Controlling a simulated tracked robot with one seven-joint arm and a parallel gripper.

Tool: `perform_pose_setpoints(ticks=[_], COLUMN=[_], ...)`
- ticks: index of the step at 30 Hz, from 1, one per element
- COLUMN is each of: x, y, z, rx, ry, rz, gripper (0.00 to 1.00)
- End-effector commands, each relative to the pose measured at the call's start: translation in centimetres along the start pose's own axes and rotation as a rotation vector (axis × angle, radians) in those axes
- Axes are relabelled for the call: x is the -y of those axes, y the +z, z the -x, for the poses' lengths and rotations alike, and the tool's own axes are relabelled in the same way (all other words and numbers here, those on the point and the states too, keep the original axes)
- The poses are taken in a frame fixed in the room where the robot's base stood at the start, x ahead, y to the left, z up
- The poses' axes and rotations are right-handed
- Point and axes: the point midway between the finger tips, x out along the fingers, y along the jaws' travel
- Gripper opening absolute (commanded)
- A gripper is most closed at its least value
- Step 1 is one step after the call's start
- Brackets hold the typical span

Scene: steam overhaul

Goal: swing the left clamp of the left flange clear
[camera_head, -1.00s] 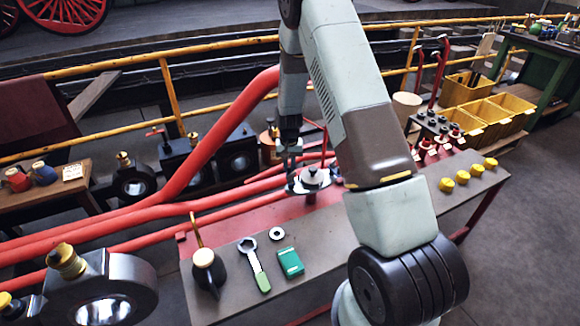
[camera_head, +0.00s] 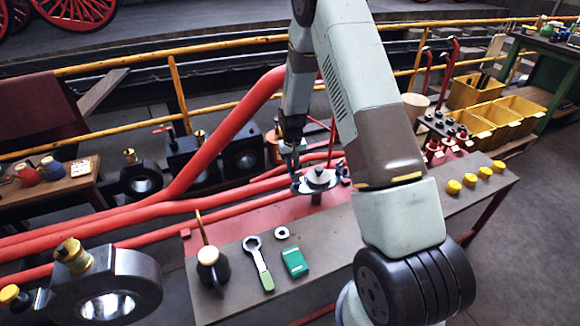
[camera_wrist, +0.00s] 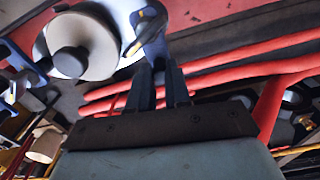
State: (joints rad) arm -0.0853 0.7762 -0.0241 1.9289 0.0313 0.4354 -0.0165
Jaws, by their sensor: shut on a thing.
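The left flange (camera_head: 319,180) is a pale round disc with a dark central knob, standing at the back edge of the bench. In the wrist view the flange (camera_wrist: 100,30) is at upper left. The left clamp (camera_wrist: 149,30) is a blue-grey lug with a yellow mark at the flange's rim. My gripper (camera_head: 295,178) is at the flange's left side. In the wrist view my gripper (camera_wrist: 160,70) has its dark fingers at the clamp and is shut on it. The exact contact is partly hidden. Another blue-grey clamp (camera_wrist: 15,55) shows on the flange's other side.
Red pipes (camera_head: 150,210) run close behind and left of the flange. An oil can (camera_head: 212,268), a spanner (camera_head: 258,262), a ring (camera_head: 282,233) and a green box (camera_head: 295,262) lie on the bench (camera_head: 330,250). Yellow caps (camera_head: 469,180) stand at right.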

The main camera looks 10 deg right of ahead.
Motion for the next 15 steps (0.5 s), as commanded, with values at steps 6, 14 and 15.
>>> perform_pose_setpoints(ticks=[6,14,15], x=[0.11,0.04,0.03], y=[0.03,0.05,0.05], z=[0.03,-0.01,-0.01], rx=[0.001,0.001,0.001], ry=[-0.001,-0.001,-0.001], rz=[0.000,-0.001,-0.001], gripper=[0.33,0.43,0.43])
